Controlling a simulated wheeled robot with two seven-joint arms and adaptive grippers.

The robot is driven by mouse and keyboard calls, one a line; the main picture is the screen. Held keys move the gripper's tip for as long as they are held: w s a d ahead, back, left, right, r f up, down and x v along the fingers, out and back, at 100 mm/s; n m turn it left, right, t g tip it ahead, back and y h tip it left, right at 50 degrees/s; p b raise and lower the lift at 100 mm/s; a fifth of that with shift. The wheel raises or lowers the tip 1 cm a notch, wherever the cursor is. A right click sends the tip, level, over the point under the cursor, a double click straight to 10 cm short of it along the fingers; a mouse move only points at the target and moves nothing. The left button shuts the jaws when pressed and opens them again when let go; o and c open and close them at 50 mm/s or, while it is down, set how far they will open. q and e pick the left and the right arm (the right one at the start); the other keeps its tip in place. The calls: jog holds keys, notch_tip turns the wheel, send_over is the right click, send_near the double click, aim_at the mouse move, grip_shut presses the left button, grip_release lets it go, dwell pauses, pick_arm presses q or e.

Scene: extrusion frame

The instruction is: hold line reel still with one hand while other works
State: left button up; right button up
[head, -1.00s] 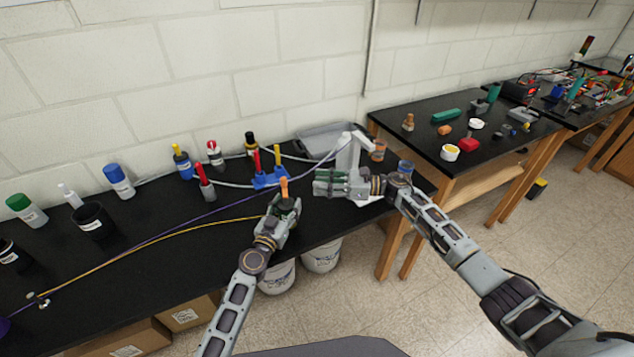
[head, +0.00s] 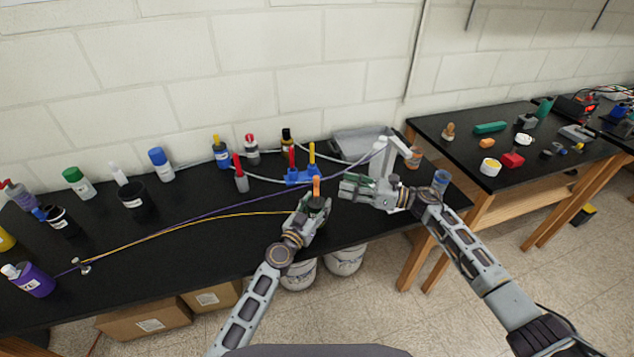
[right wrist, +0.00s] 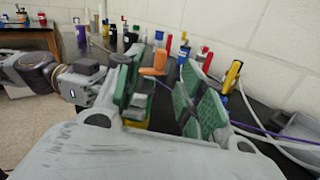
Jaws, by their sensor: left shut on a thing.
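My left gripper (head: 317,207) is shut on the line reel, at the front edge of the black bench; the fingers hide most of it. The reel's orange upright part (head: 316,187) sticks up above the fingers, and also shows in the right wrist view (right wrist: 153,71). A yellow line (head: 220,216) runs from there to the bench's left end. My right gripper (head: 346,190) is just right of the reel, before a white stand (head: 383,160). In the right wrist view its green-padded fingers (right wrist: 168,95) are apart, with nothing seen gripped between them.
A purple line (head: 240,205) crosses the bench (head: 190,260) to the white stand. Behind the grippers are a blue holder (head: 298,177) with red and yellow tools, several bottles and a grey tray (head: 362,143). A second table (head: 470,135) with small parts stands right.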

jog(key=s+a+m+t, duration=0.1)
jog(key=a+m+t, duration=0.1)
jog(key=a+m, duration=0.25)
jog(key=n+t+h, duration=1)
jog(key=n+h, duration=0.3)
jog(key=n, duration=1.8)
send_near(317, 180)
jog(key=shift+s+d+m, duration=0.2)
jog(key=shift+s+m, duration=0.05)
jog(key=shift+s, duration=0.2)
jog(key=shift+w, duration=0.1)
jog(key=shift+x, duration=5.9)
jog(key=shift+c, duration=0.4)
